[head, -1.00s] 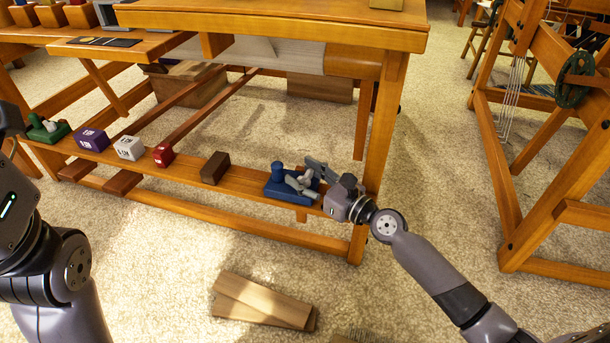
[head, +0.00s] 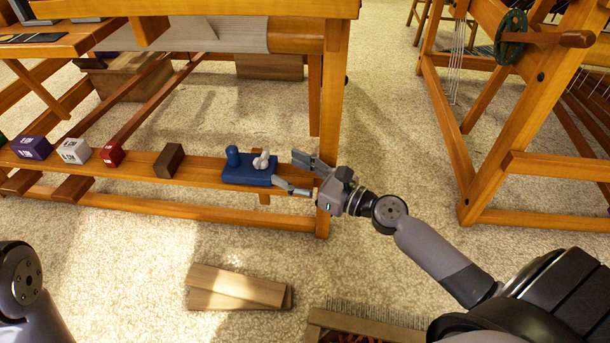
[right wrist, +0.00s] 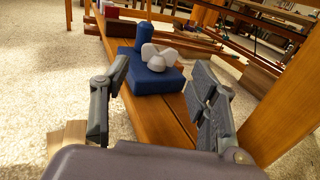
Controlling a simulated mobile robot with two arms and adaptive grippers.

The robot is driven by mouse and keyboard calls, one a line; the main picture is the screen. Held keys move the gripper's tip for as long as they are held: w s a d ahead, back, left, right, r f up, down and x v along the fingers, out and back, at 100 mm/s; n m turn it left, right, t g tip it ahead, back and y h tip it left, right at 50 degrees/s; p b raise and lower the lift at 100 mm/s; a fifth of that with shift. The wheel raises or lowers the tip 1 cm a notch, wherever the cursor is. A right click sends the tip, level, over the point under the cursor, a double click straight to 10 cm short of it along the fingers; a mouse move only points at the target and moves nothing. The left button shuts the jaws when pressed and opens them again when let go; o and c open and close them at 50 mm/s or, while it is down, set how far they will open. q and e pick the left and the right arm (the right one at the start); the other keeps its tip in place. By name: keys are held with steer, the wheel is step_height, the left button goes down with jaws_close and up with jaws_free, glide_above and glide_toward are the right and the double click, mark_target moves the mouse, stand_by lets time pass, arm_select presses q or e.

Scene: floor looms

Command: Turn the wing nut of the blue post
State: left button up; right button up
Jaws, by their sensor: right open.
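The blue post (head: 232,156) stands upright on a blue base (head: 246,177) on the loom's low wooden rail. A pale wing nut (head: 262,160) sits on the same base, to the right of the post. In the right wrist view the wing nut (right wrist: 158,57) is in front of the blue post (right wrist: 144,36), beyond and between my fingertips. My right gripper (head: 296,174) is open and empty at the right end of the base, apart from the wing nut. In the right wrist view its fingers (right wrist: 160,82) are spread wide. My left gripper is not in view; only part of my left arm shows.
A brown block (head: 169,160), a red block (head: 112,154), a white block (head: 74,151) and a purple block (head: 32,148) line the rail (head: 210,172). The loom's upright leg (head: 333,110) is close behind my right gripper. Wooden boards (head: 238,287) lie on the carpet.

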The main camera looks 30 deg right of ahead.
steer(key=shift+v, duration=1.75)
